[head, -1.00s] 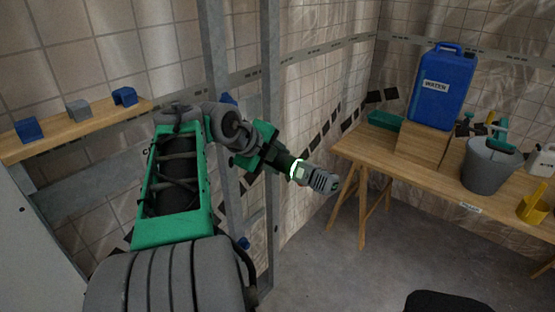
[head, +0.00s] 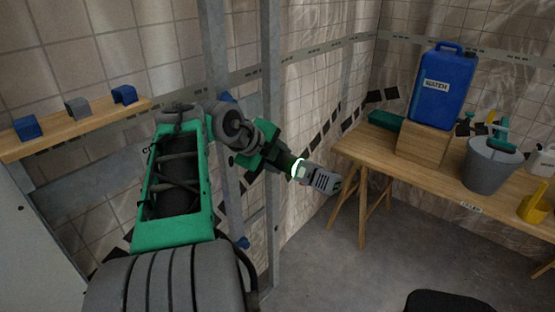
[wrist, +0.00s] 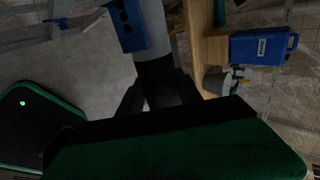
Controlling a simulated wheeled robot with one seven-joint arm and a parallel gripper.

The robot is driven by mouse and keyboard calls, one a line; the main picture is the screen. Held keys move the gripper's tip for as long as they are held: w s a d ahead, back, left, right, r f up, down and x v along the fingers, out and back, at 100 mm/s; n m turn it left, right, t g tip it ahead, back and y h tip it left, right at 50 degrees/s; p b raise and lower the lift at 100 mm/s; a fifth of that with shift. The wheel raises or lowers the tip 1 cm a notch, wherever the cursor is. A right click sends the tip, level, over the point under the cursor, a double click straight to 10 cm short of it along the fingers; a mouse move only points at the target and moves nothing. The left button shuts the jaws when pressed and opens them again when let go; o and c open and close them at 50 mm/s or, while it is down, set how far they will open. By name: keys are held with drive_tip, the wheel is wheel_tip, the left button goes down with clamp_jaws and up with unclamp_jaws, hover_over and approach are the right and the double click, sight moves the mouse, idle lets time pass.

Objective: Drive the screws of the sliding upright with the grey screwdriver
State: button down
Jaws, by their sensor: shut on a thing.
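My gripper (head: 303,171) is shut on the grey screwdriver (head: 322,181), which points right and slightly down, held in the air clear of the uprights. In the wrist view the dark fingers (wrist: 160,92) close around its dark part, and its grey body (wrist: 157,32) reaches beyond them. A blue block with dark holes (wrist: 127,24) shows beside the grey body; I cannot tell whether it is joined to it. Two grey metal uprights stand behind my arm, the left upright (head: 213,55) and the right upright (head: 270,65). Blue parts (head: 243,242) sit on the frame. No screws are clear.
A wooden shelf (head: 75,132) at left bears two blue blocks and one grey block. The wooden bench (head: 380,162) at right bears a blue water canister (head: 441,87) on a wooden block, a grey bucket (head: 488,166) and a yellow holder. Floor between frame and bench is clear.

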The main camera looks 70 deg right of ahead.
sight(289, 162)
drive_tip(key=shift+s+a+b, duration=0.35)
drive_tip(key=shift+s+b, duration=0.35)
drive_tip(key=shift+s, duration=0.15)
drive_tip(key=shift+s+a+b, duration=0.35)
drive_tip(key=shift+s+b, duration=0.3)
drive_tip(key=shift+s, duration=0.15)
drive_tip(key=shift+s+a+r, duration=0.1)
drive_tip(key=shift+s+r, duration=0.05)
